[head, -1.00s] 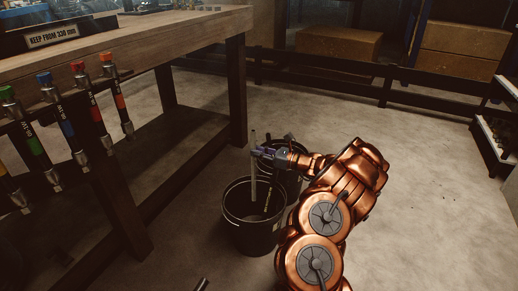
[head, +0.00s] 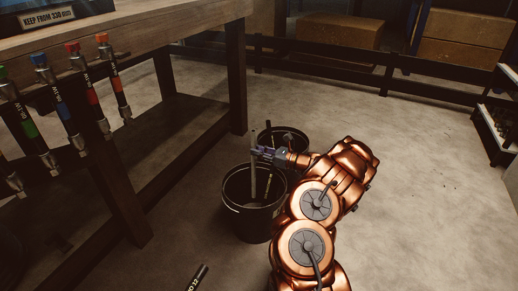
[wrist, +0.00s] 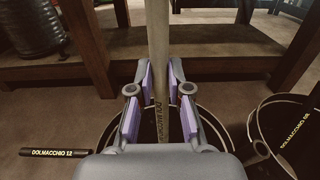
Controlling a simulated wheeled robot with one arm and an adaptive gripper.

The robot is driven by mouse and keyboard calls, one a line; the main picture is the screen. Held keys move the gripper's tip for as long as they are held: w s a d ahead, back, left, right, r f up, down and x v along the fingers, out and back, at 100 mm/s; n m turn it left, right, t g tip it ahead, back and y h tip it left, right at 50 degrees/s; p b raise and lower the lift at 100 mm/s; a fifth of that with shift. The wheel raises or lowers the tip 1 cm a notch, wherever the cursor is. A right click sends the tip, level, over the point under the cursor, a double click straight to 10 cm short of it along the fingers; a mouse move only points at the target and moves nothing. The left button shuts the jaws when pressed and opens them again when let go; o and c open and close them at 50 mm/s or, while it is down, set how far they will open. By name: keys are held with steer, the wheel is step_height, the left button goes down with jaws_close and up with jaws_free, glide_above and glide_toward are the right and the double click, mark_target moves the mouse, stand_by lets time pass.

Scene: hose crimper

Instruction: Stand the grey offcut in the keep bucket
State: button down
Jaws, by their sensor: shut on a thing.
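The grey offcut (wrist: 158,45) stands upright between the purple pads of my gripper (wrist: 158,95) in the wrist view. In the head view, my gripper (head: 262,153) is shut on the offcut (head: 253,184) just above the near black bucket (head: 250,222). The offcut's lower part is inside that bucket's mouth. The near bucket's rim also shows below the fingers in the wrist view. I see no label that tells which bucket is the keep bucket.
A second black bucket (head: 299,136) stands just behind, holding a marked hose piece (wrist: 295,130). A dark hose piece (head: 198,277) lies on the floor. The wooden bench (head: 237,85) with hanging hoses (head: 85,80) is at left. Floor at right is clear.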

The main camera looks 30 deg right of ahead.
step_height(320, 180, down, 7)
steer(key=b, duration=0.3)
steer(key=shift+f+b, duration=0.2)
steer(key=shift+b, duration=0.1)
stand_by(0.3)
stand_by(0.4)
steer(key=c, duration=1)
jaws_free()
steer(key=v, duration=1.2)
steer(key=shift+f, duration=0.1)
